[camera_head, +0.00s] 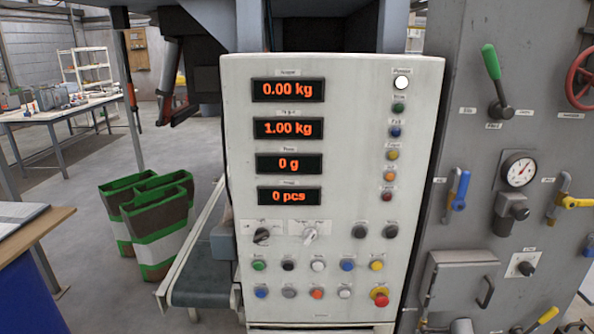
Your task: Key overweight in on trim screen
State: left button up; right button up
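A pale control panel (340,215) stands upright in front of me. It has four dark displays with orange digits. The top display (288,89) reads 0.00 kg and the second (288,128) reads 1.00 kg. The third display (288,163), whose small label looks like "Trim" but is blurred, reads 0 g. The bottom display (289,196) reads 0 pcs. A black knob (262,235) and a pale knob (310,234) sit below, above rows of coloured buttons (318,265). The top lamp (401,83) in the right column is bright white. Neither of my grippers is in view.
A red emergency stop (380,298) is at the panel's lower right. A grey cabinet (470,150) with a green lever (491,62), valves and a gauge (518,171) stands at right.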

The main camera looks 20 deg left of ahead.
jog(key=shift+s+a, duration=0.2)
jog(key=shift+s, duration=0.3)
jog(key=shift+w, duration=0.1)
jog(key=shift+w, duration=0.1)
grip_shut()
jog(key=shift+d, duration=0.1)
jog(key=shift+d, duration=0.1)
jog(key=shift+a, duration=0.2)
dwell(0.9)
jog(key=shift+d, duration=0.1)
